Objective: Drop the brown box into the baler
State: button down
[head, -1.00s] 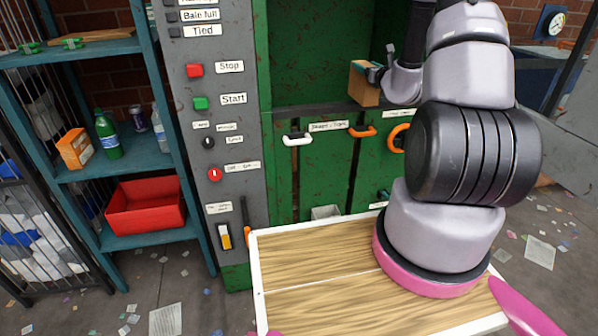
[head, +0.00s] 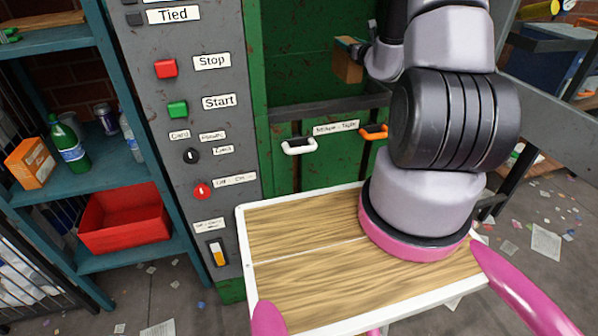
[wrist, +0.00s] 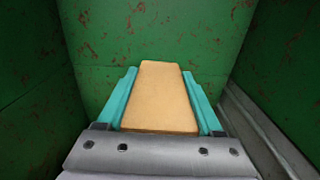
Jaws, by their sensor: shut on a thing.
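The brown box (head: 347,64) is at the opening of the green baler (head: 310,75) in the head view. In the wrist view the box (wrist: 158,97) lies between the two teal fingers of my gripper (wrist: 163,98), which is shut on it. Green, scuffed baler walls surround the box on the left, the far side and the right in the wrist view. The box is held up; what lies below it is hidden. In the head view my arm covers the right part of the baler.
A grey control panel (head: 222,130) with stop and start buttons stands left of the opening. A teal shelf (head: 90,180) holds a red bin (head: 125,220), a green bottle (head: 68,145) and an orange carton (head: 30,163). White and orange handles sit on the baler door below the opening.

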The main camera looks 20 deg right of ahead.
jog(key=shift+f, duration=2.1)
grip_release()
jog(key=shift+s, duration=0.1)
jog(key=s, duration=1)
jog(key=shift+s+d, duration=0.15)
jog(key=shift+s, duration=0.15)
